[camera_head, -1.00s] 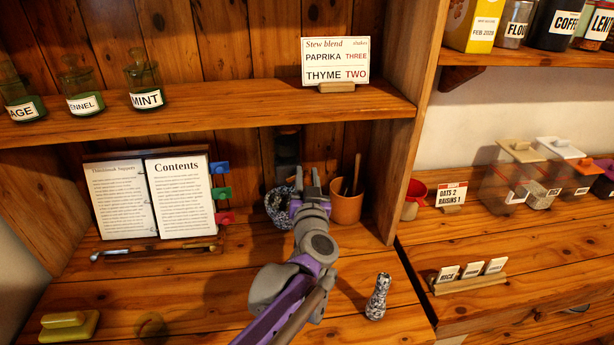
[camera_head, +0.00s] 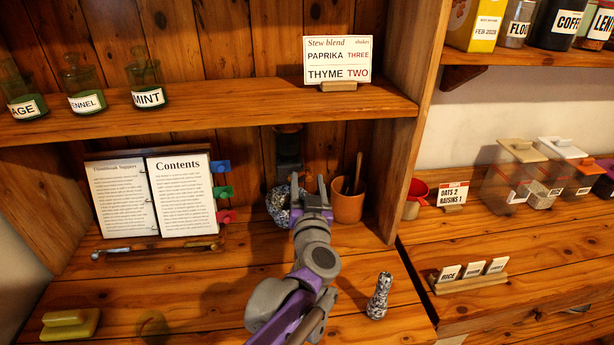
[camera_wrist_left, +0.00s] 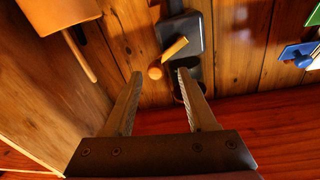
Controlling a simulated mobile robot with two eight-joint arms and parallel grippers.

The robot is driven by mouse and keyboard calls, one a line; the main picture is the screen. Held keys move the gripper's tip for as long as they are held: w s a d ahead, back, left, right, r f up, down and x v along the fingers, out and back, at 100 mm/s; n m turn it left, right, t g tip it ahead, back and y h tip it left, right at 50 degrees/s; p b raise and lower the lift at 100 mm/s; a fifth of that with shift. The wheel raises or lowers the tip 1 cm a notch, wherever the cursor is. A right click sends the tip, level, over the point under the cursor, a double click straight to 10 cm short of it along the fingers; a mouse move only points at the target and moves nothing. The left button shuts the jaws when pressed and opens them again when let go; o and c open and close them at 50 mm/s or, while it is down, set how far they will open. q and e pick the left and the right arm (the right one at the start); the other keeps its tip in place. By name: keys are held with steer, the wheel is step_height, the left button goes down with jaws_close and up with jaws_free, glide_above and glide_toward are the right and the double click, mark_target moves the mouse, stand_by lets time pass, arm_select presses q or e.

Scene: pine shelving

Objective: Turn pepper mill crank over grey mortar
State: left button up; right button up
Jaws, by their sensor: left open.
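The dark pepper mill (camera_head: 288,150) is fixed to the back wall under the shelf. In the left wrist view its dark body (camera_wrist_left: 182,36) shows with a crank arm (camera_wrist_left: 174,48) ending in a round wooden knob (camera_wrist_left: 155,72). The speckled grey mortar (camera_head: 276,208) stands below the mill, partly hidden by my gripper. My left gripper (camera_head: 309,188) is open in front of the mill and mortar. In the wrist view the knob appears between its fingertips (camera_wrist_left: 160,74), with no contact clear. My right gripper is out of view.
A terracotta pot (camera_head: 347,208) with wooden utensils stands close right of my gripper. An open recipe book (camera_head: 182,195) with coloured tabs is at left. A speckled pestle (camera_head: 378,296) stands on the front counter. The shelf (camera_head: 220,107) overhangs the mill.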

arm_select(q)
steer(key=s, duration=0.8)
steer(key=shift+d+f, duration=0.2)
steer(key=shift+d, duration=0.25)
